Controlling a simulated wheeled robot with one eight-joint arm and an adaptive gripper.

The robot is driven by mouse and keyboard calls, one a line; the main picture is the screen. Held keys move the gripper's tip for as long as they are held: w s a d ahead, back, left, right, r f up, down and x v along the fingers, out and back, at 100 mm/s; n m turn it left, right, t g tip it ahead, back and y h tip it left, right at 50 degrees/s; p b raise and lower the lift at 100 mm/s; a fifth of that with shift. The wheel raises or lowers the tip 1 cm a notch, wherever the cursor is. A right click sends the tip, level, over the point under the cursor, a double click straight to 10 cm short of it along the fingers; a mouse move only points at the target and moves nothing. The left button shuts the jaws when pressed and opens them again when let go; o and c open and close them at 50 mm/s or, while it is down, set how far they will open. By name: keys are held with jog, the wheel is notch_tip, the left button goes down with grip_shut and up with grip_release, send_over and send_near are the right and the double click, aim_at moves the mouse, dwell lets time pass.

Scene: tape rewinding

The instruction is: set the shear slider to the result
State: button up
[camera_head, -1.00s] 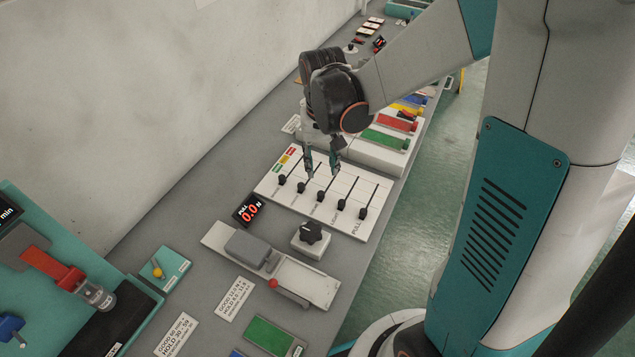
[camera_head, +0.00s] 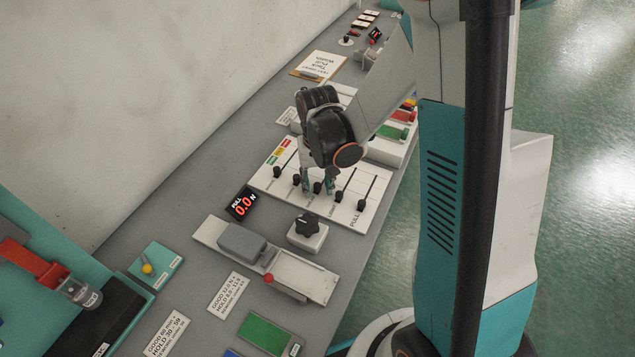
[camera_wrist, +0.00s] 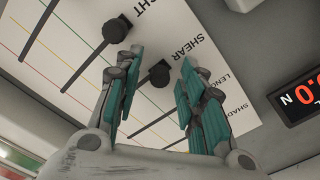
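The white slider board (camera_head: 262,180) carries several black knobs on slots and lies under my gripper (camera_head: 318,186). In the wrist view, the shear knob (camera_wrist: 158,74) sits at the end of its slot near the printed word SHEAR (camera_wrist: 185,45). My gripper (camera_wrist: 161,62) is open, with one teal-padded finger on each side of that knob. I cannot tell whether either finger touches it. In the head view, the middle knob (camera_head: 317,188) shows between the fingertips. A neighbouring knob (camera_wrist: 117,29) lies beyond the left finger.
A pull display (camera_head: 242,204) reads 0.0 N left of the board. A rotary knob box (camera_head: 307,235) and a clamp fixture with a red ball (camera_head: 269,279) stand in front. Coloured blocks (camera_head: 392,131) lie behind. Neighbouring sliders are close on both sides.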

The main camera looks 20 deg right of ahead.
grip_shut()
jog(key=shift+w+d, duration=1.35)
jog(key=shift+d, duration=0.15)
grip_release()
notch_tip(320, 180, up, 12)
